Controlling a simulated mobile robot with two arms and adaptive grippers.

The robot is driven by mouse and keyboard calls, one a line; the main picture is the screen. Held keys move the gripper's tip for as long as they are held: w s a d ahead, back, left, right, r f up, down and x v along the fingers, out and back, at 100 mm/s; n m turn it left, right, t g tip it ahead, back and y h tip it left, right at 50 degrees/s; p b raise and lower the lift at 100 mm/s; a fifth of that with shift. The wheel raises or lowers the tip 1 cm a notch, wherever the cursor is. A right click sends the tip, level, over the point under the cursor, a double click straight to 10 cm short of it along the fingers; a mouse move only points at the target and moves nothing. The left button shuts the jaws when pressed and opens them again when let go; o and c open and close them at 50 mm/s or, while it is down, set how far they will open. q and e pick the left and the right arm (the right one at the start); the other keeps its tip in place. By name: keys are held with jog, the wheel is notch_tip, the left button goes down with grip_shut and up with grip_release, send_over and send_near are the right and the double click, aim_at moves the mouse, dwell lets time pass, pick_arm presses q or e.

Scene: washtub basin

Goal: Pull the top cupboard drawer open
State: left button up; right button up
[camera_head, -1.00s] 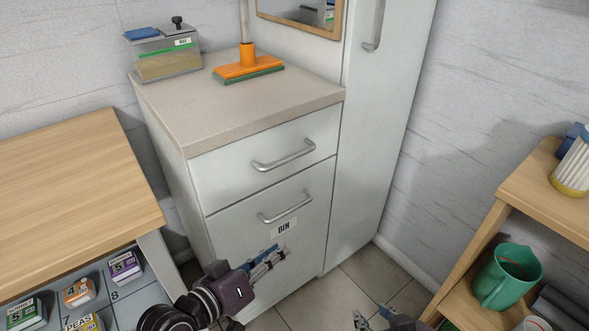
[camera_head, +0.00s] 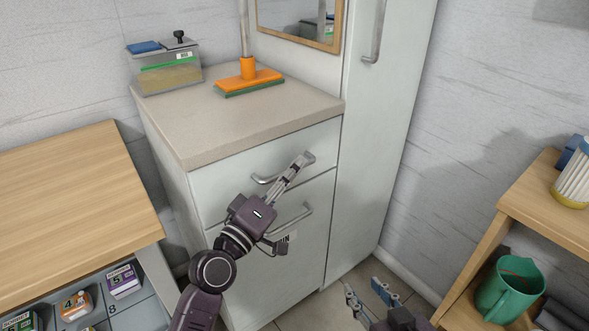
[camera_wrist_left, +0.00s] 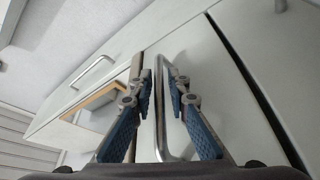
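The top drawer (camera_head: 222,187) of the grey-white cupboard is closed, with a metal bar handle (camera_head: 262,179) on its front. My left gripper (camera_head: 301,161) is at this handle, its fingers covering part of the bar. In the left wrist view the fingers (camera_wrist_left: 161,80) are apart, with the handle bar (camera_wrist_left: 161,132) running between them. I see a gap beside the bar, so they do not look closed on it. My right gripper (camera_head: 366,287) is low at the bottom edge, fingers apart and empty, away from the cupboard.
Below is a bin drawer with its own handle (camera_head: 306,212); my left arm partly covers it. A brush (camera_head: 248,82) and a clear container (camera_head: 166,70) stand on the countertop (camera_head: 230,120). A wooden table (camera_head: 70,190) is left; a shelf with a green jug (camera_head: 508,288) is right.

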pick_arm(q)
jog(key=shift+w+d, duration=0.1)
jog(key=shift+w, duration=0.05)
jog(key=shift+c, duration=0.5)
grip_shut()
